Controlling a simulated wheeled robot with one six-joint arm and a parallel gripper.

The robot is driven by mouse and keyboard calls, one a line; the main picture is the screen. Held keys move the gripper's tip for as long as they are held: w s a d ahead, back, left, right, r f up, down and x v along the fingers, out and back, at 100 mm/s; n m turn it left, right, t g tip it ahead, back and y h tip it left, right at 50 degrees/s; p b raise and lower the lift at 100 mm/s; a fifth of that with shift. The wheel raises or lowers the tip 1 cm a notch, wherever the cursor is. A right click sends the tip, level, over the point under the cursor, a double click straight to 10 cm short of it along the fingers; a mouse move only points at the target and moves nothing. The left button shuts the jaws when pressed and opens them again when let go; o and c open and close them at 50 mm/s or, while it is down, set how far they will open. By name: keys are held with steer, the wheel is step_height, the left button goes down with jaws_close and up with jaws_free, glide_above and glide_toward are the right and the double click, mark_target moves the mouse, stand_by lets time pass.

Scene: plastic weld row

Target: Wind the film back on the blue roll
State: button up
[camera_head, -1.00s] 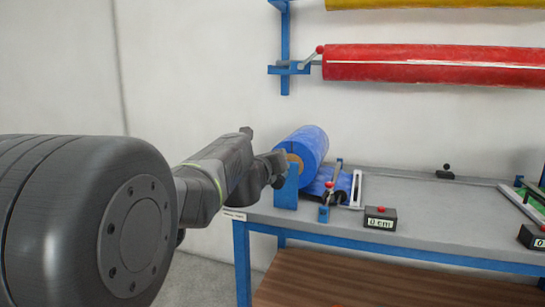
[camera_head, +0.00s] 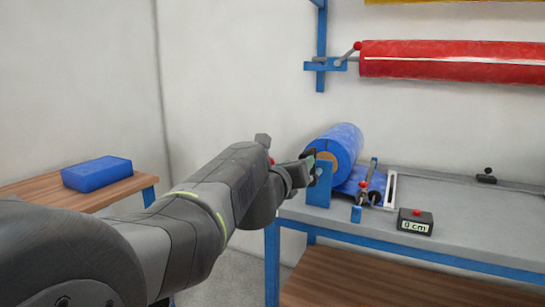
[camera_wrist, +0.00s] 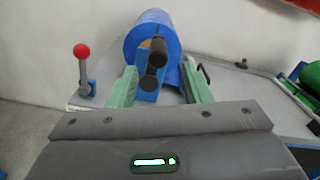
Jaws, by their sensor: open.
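The blue roll (camera_head: 343,142) lies on a blue stand (camera_head: 319,186) at the left end of the bench, with blue film (camera_head: 354,186) running from it to the right. My gripper (camera_head: 308,167) is at the roll's near end. In the wrist view, the roll (camera_wrist: 150,27) is straight ahead. A dark crank-like part (camera_wrist: 152,64) at its end shows between the two green fingers of my gripper (camera_wrist: 161,82), which is open. I cannot tell whether the fingers touch it.
A lever with a red knob (camera_wrist: 82,62) stands left of the roll in the wrist view. A counter box (camera_head: 415,222) reading 0 cm is on the bench. A red roll (camera_head: 450,62) hangs on the wall rack. A blue block (camera_head: 97,174) lies on a wooden table at left.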

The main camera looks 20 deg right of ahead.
mark_target(309, 154)
steer(key=v, duration=0.4)
steer(key=shift+s+a+p, duration=0.15)
steer(key=shift+s+p, duration=0.05)
steer(key=shift+p, duration=0.15)
steer(key=b+x, duration=0.1)
steer(key=x, duration=1.2)
steer(key=shift+w+d+b, duration=0.25)
steer(key=shift+w+b, duration=0.1)
steer(key=shift+b, duration=0.05)
steer(key=shift+f, duration=0.1)
